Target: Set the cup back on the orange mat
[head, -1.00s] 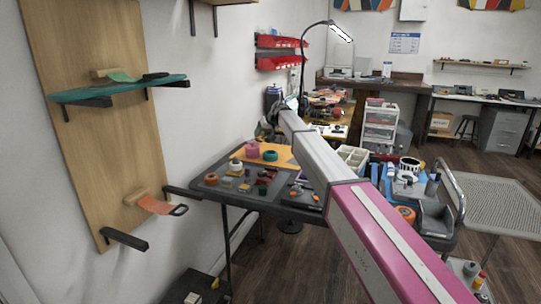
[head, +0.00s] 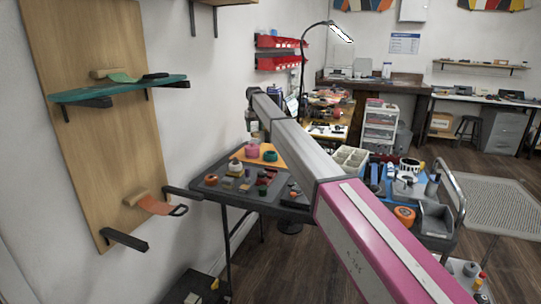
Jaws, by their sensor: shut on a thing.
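The orange mat (head: 289,160) lies on the back part of the dark grey table in the head view. A pink roll (head: 252,150) and a green roll (head: 270,156) stand at its left side. My arm runs from the lower right to above the table's back. My gripper (head: 250,126) hangs at the arm's far end, small and dark, above the pink roll in the picture. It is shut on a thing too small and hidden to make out. I cannot clearly identify the cup. A black-and-white round container (head: 410,165) stands on the blue-topped cart at right.
Several small parts and tools lie on the dark grey table (head: 222,191). The cart holds an orange roll (head: 404,215) and grey bins. A lamp (head: 341,32) arches behind.

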